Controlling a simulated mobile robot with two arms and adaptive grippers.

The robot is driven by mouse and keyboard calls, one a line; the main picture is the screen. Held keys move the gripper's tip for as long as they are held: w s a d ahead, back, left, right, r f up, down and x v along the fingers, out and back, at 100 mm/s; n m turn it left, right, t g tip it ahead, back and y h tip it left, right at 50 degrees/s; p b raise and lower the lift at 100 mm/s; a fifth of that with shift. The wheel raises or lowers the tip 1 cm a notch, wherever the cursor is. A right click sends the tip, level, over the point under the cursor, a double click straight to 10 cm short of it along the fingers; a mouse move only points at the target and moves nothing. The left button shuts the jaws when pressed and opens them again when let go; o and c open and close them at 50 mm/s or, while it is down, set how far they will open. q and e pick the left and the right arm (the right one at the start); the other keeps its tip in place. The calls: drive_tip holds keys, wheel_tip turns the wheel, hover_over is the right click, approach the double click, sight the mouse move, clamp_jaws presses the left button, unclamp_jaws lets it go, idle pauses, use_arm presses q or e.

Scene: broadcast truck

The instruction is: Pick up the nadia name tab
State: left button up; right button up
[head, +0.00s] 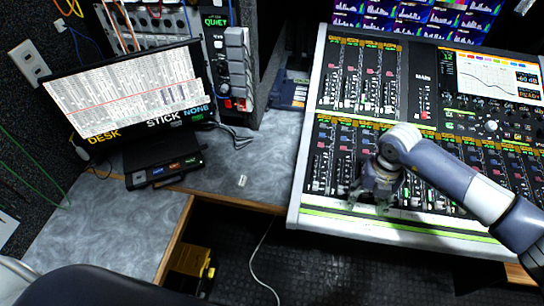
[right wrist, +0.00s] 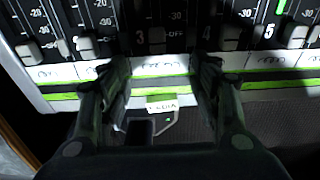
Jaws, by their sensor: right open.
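A small pale tab with dark lettering, which looks like the nadia name tab (right wrist: 161,106), shows in the right wrist view. It lies between my fingers in the picture, just below the green strip on the console's front edge, apart from both fingers. Its lettering is too small to read surely. In the head view I cannot make it out; my gripper covers that area. My right gripper (head: 370,198) is open and empty over the lower faders near the console's front edge. Its two fingers also show in the right wrist view (right wrist: 165,75). My left gripper is not in view.
The mixing console (head: 330,216) fills the right side, with raised fader caps under the gripper. A grey desk (head: 225,160) with a small pale piece (head: 242,181) and a monitor (head: 130,90) lies left. The dark floor (head: 320,260) is open in front.

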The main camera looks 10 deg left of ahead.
wheel_tip(320, 180, up, 9)
drive_tip(key=b, duration=0.2)
drive_tip(key=s+a+n+g+y, duration=0.1)
drive_tip(key=s+a+y, duration=0.2)
drive_tip(key=a, duration=0.5)
drive_tip(key=s+a+n+y, duration=0.1)
drive_tip(key=s+a+y, duration=0.25)
drive_tip(key=a, duration=0.35)
drive_tip(key=s+a+r+m+y, duration=0.1)
drive_tip(key=s+a+r+y, duration=0.2)
drive_tip(key=a+r+y, duration=0.5)
drive_tip(key=shift+a+r, duration=0.85)
drive_tip(key=shift+a, duration=0.4)
